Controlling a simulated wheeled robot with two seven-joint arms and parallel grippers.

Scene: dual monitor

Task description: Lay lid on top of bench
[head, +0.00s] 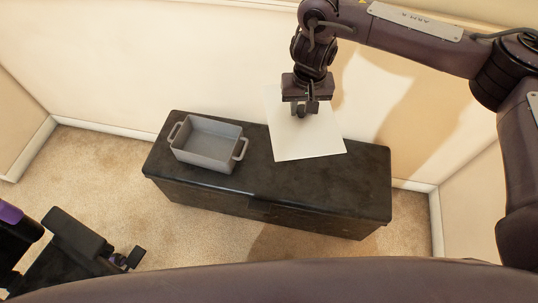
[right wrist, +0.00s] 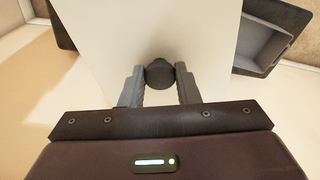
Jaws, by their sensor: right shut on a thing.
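The lid is a flat white panel (head: 308,145) with a dark round knob (right wrist: 159,73). It shows over the right half of the black bench (head: 330,190) in the head view, and fills the middle of the right wrist view. My right gripper (head: 304,108) is above the bench, shut on the lid's knob with one finger on each side. I cannot tell whether the lid touches the bench top. My left gripper (head: 128,260) is low at the left, away from the bench; its finger state is unclear.
A grey two-handled container (head: 207,143) stands on the bench's left half, left of the lid. It also shows at the upper right in the right wrist view (right wrist: 262,40). A cream wall is close behind the bench. Beige carpet (head: 95,165) is clear at the left.

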